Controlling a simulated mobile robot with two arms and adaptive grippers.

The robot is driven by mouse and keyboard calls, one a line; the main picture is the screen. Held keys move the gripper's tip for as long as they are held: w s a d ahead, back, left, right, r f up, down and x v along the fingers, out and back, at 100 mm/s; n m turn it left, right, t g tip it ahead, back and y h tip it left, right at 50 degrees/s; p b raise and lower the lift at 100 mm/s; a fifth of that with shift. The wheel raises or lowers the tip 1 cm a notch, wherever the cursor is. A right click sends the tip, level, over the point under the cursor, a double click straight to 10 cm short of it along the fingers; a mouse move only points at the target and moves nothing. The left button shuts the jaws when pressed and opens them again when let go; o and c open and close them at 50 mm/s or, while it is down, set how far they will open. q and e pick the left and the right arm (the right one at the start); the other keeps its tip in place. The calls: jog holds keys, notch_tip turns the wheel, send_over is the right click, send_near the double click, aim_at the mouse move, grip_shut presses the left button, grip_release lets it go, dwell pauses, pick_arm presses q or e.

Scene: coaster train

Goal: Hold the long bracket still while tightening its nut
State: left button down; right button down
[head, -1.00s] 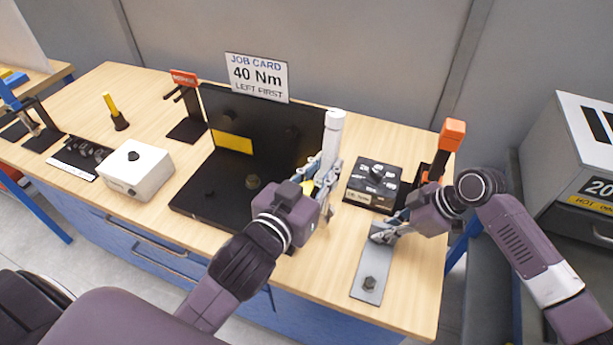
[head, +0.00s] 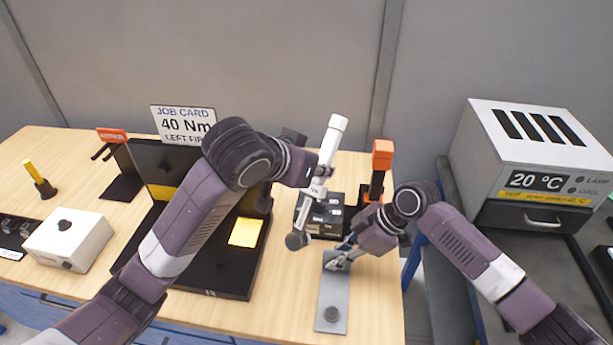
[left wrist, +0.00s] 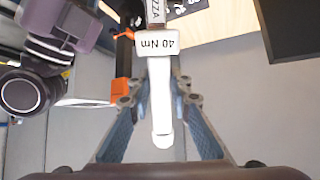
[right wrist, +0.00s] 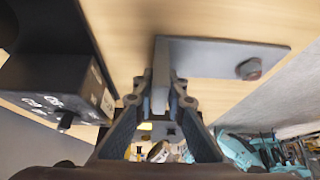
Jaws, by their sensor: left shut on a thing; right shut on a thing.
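The long bracket shows as a flat grey plate (head: 331,285) at the bench's front right, with a dark nut (head: 331,314) near its front end. My right gripper (head: 338,262) is shut on the bracket's far end; the right wrist view shows the upstanding grey part (right wrist: 161,75) between the fingers. My left gripper (head: 322,182) is shut on a white torque wrench (head: 332,140), whose handle carries a "40 Nm" label (left wrist: 157,44). The wrench is tilted. Its dark head (head: 297,241) hangs left of the plate, apart from the nut.
A black fixture (head: 190,268) with yellow patches is to the left, partly behind my left arm. A job card (head: 184,124) reads 40 Nm. An oven (head: 540,150) stands at right.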

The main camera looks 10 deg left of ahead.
aim_at(320, 152)
pick_arm(q)
jog(key=shift+w+d+r+m+g, duration=0.2)
jog(key=shift+w+r+g, duration=0.2)
jog(key=shift+w+g, duration=0.15)
jog(key=shift+w+d+r+m+g, duration=0.2)
jog(key=shift+w+r+g, duration=0.15)
jog(key=shift+w+g, duration=0.15)
jog(key=shift+w+a+f+g+y, duration=0.15)
jog(key=shift+w+f+g+y, duration=0.35)
jog(key=shift+w+g+y, duration=0.1)
jog(key=s+a+f+n+g+y, duration=0.1)
jog(key=s+a+f+n+g, duration=0.2)
jog(key=s+f+n, duration=0.2)
jog(key=s+a+f+n+g+y, duration=0.2)
jog(key=s+a+f+n+g, duration=0.1)
jog(key=f+n, duration=0.7)
jog(key=shift+s+a+f+n, duration=0.4)
jog(key=shift+s+a+f, duration=0.45)
jog(key=shift+s, duration=0.1)
jog(key=shift+f, duration=1.9)
dwell(0.8)
jog(key=shift+w+d+m, duration=0.45)
jog(key=shift+m, duration=0.05)
dwell(0.7)
